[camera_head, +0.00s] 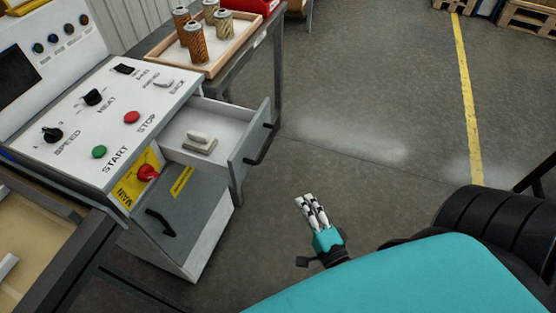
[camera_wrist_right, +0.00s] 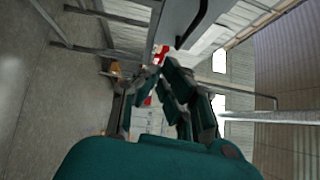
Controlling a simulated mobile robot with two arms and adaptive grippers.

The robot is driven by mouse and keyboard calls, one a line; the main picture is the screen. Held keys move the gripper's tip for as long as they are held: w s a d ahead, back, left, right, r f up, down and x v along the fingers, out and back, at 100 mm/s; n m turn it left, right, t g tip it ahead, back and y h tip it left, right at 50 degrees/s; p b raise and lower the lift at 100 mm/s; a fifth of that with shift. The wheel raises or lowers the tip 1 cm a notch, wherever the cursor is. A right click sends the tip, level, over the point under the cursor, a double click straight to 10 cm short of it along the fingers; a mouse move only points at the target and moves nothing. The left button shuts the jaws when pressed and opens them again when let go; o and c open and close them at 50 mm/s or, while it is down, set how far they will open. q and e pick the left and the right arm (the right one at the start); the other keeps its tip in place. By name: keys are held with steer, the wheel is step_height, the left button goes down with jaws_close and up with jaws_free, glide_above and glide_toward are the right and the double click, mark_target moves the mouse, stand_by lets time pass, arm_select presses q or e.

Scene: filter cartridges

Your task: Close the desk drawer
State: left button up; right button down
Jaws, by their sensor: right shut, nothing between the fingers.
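The desk drawer (camera_head: 248,145) stands pulled out from the white control desk (camera_head: 150,88). Its grey front carries a dark bar handle (camera_head: 262,146). A pale object with a raised grip (camera_head: 200,142) lies inside the drawer. My right gripper (camera_head: 308,202) is in front of the drawer, to the right of and below the handle in the head view, apart from it. Its fingers are shut and empty. In the right wrist view, the fingers (camera_wrist_right: 160,75) show below a grey panel with a dark handle, which looks like the drawer front. My left gripper is not in view.
A lower panel with its own handle (camera_head: 160,222) is under the drawer. Behind the desk, a grey table holds a wooden tray (camera_head: 178,62) with several filter cartridges. Another table (camera_head: 35,260) is at lower left. The floor right of the drawer is clear.

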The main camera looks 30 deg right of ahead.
step_height(320, 180, up, 3)
steer(key=m+t, duration=0.1)
steer(key=p, duration=0.2)
glide_toward(270, 143)
steer(key=w+d, duration=0.2)
steer(key=d, duration=0.1)
steer(key=w+a, duration=0.1)
steer(key=w+a+p, duration=0.1)
steer(key=w, duration=0.1)
steer(key=shift+a+f, duration=0.15)
steer(key=shift+f, duration=0.1)
steer(key=shift+w+h, duration=0.15)
steer(key=shift+h, duration=0.15)
